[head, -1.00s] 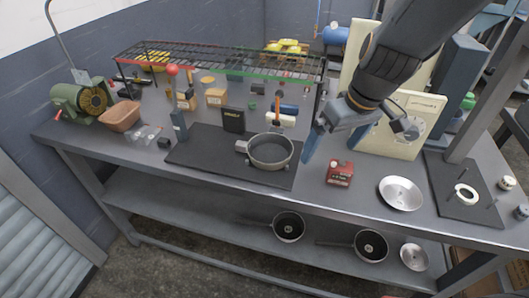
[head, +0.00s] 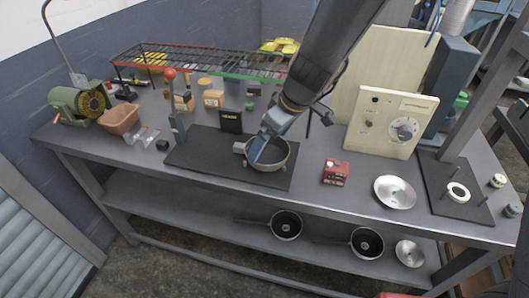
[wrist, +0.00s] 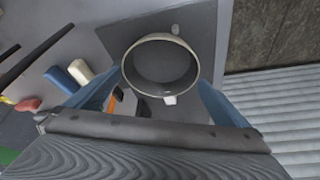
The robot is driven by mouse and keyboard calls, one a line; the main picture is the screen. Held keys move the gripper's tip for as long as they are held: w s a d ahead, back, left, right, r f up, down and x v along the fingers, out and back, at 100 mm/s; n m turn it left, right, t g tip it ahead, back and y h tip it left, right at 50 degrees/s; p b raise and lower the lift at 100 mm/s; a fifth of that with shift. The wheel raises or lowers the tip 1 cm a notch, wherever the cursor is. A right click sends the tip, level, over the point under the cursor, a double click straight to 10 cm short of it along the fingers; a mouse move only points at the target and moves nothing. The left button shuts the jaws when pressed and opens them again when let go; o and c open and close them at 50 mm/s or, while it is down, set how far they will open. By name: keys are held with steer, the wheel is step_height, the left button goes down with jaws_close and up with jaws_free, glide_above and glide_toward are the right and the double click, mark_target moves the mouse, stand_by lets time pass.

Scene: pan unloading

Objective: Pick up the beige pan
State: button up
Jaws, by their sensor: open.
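The beige pan (head: 281,160) sits upright on a dark mat (head: 200,152) on the bench, with its short handle pointing left in the head view. My gripper (head: 259,152) is over the pan in the head view and hides part of its rim and inside. In the wrist view the round, empty pan (wrist: 160,64) lies ahead, between and beyond the blue fingertips. The gripper (wrist: 158,92) is open and empty, its fingers spread to either side. Whether a finger touches the pan cannot be told.
A red box (head: 336,172) and a silver dish (head: 394,191) stand to the right of the mat. A wire rack (head: 200,62) stands behind, with a dark box (head: 231,120) nearer the mat. Dark pans (head: 286,224) are on the lower shelf. The mat's front left is clear.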

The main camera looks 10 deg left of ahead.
steer(key=shift+x, duration=1.15)
steer(key=shift+c, duration=0.3)
steer(key=c, duration=0.9)
steer(key=shift+r, duration=0.15)
